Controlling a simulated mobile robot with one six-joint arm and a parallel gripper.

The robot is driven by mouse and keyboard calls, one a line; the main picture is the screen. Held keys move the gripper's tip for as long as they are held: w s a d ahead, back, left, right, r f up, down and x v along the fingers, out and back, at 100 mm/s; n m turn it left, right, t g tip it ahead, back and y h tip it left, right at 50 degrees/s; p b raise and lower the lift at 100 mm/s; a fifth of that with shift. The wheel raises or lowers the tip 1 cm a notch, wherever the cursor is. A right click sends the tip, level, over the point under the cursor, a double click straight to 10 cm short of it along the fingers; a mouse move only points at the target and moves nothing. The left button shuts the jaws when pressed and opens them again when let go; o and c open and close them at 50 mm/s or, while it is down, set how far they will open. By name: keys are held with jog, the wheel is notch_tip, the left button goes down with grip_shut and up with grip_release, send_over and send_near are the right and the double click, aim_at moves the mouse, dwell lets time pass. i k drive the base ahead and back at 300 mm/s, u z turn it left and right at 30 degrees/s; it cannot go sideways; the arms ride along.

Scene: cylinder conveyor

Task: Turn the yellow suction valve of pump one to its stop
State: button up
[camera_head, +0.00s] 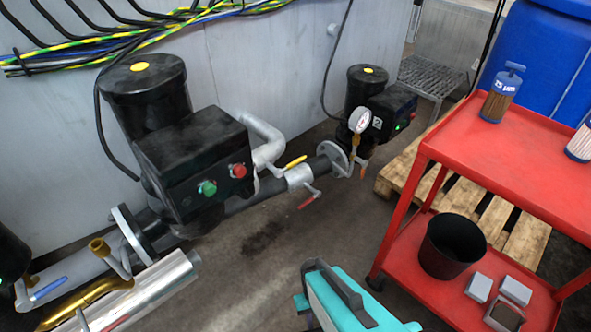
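A valve with a yellow lever (296,161) sits on the grey pipe just right of the large near black pump (188,150). The lever slants up to the right. I cannot read a number on this pump; the smaller far pump (367,95) carries a label that looks like a 2. My gripper is not in view.
A red lever (309,200) is below the yellow one, and a blue lever (49,288) is at lower left. A teal object (345,298) with a dark handle stands at bottom centre. A red cart (515,170) fills the right. Floor between is bare.

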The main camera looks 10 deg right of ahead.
aim_at(279, 172)
jog(key=u, duration=0.1)
jog(key=k, duration=0.35)
jog(key=u, duration=1)
